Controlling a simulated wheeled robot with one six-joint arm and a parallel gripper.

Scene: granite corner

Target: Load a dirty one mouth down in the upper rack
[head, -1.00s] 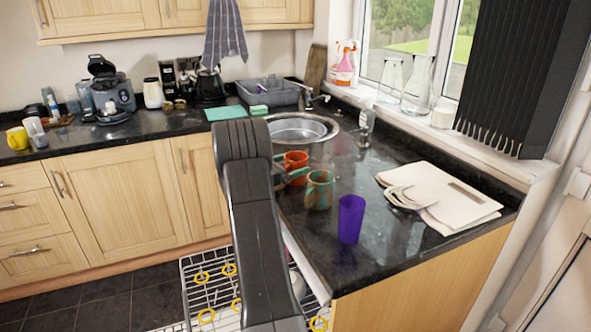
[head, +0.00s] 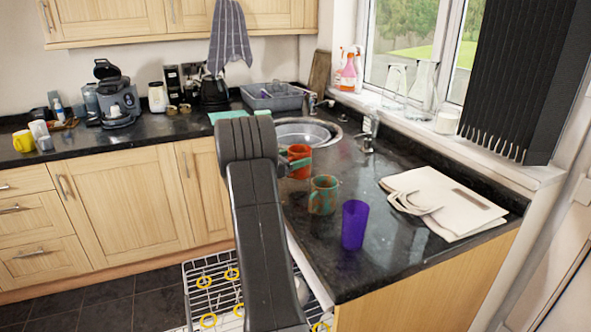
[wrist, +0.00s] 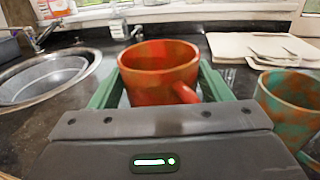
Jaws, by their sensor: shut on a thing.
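An orange-red mug with brownish stains (wrist: 155,75) stands mouth up between the green fingers of my gripper (wrist: 160,92) in the wrist view. Its handle points to the lower right, and its lower part is hidden. In the head view the mug (head: 301,157) shows by the sink, partly behind my arm. My gripper is shut on it. A teal mug with brown patches (head: 323,196) stands on the counter to its right, also in the wrist view (wrist: 290,100). A wire dishwasher rack with yellow rings (head: 205,284) is low in the head view, partly hidden by my arm.
A purple cup (head: 354,226) stands near the front counter edge.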

